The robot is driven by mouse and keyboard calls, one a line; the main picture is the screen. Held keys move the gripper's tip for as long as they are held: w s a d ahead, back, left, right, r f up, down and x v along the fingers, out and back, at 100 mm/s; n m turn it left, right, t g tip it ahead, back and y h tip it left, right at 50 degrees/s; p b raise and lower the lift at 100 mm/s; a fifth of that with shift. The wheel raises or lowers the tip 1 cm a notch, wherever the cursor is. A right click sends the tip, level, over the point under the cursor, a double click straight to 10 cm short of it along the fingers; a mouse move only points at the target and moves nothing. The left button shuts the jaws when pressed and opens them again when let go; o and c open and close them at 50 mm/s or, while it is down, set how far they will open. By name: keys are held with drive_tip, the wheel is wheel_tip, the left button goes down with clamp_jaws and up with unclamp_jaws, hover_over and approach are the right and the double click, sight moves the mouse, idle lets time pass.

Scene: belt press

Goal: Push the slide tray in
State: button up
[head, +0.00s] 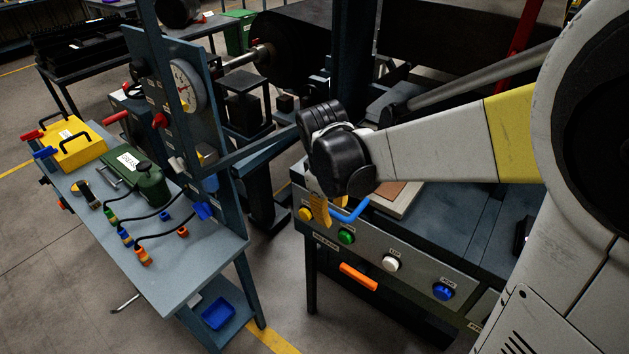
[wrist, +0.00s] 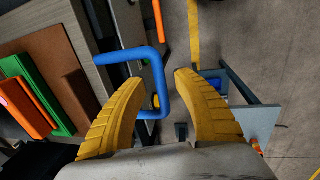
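The slide tray (head: 408,201) is a pale tray at the front left of the dark bench, partly hidden behind my gripper. Its blue bent handle (head: 350,213) sticks out over the bench's front panel. In the wrist view the tray's pale rim (wrist: 77,30) is at the left and the blue handle (wrist: 158,85) at the centre. My gripper (head: 320,212) is at the handle, with its yellow fingers pointing down. In the wrist view its fingers (wrist: 162,80) are apart, and the handle bar shows between their tips. A gap shows at the right finger; contact at the left one is unclear.
Brown, green (wrist: 38,88) and orange pieces lie on the tray. The bench front carries a green button (head: 346,237), a white button (head: 390,264), a blue knob (head: 443,291) and an orange handle (head: 358,277). A grey side table (head: 187,285) and gauge panel stand left.

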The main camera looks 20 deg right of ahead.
clamp_jaws()
idle(0.3)
drive_tip(key=w+d+p, duration=0.1)
drive_tip(key=w+d, duration=0.6)
drive_tip(key=d, duration=0.3)
drive_tip(key=w+d+p, duration=0.1)
drive_tip(key=w+d, duration=0.7)
drive_tip(key=d, duration=0.3)
drive_tip(key=w+d+p, duration=0.2)
drive_tip(key=w+d, duration=0.6)
drive_tip(key=d, duration=0.3)
drive_tip(key=shift+w+d, duration=0.15)
drive_tip(key=shift+d, duration=0.05)
unclamp_jaws()
wheel_tip(320, 180, up, 12)
drive_tip(key=s+a, duration=0.1)
drive_tip(key=shift+s+a, duration=0.15)
drive_tip(key=shift+a, duration=0.25)
drive_tip(key=shift+f, duration=0.1)
